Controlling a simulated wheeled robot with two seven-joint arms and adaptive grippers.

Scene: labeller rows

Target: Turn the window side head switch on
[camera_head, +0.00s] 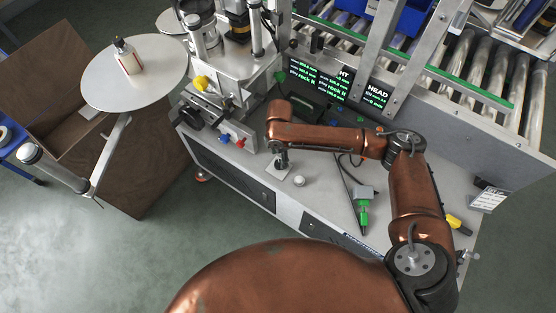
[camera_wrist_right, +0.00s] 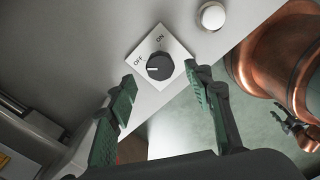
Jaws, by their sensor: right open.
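The head switch is a black round knob (camera_wrist_right: 159,66) on a square white plate (camera_wrist_right: 176,45) marked OFF and ON. In the right wrist view the knob's pale pointer line faces left, towards the OFF side. My right gripper (camera_wrist_right: 161,88) is open, its green-padded fingers apart on either side of the knob in the picture; I cannot tell whether they touch it. In the head view the right gripper (camera_head: 282,160) points down over the white plate (camera_head: 275,172), hiding the knob. My left gripper is not in view.
A white round button (camera_head: 299,181) sits beside the plate, also in the wrist view (camera_wrist_right: 211,16). A green-tipped tool (camera_head: 362,210) lies to the right on the bench. Black screens (camera_head: 370,94) with green text stand behind. Red and blue knobs (camera_head: 231,140) are at left.

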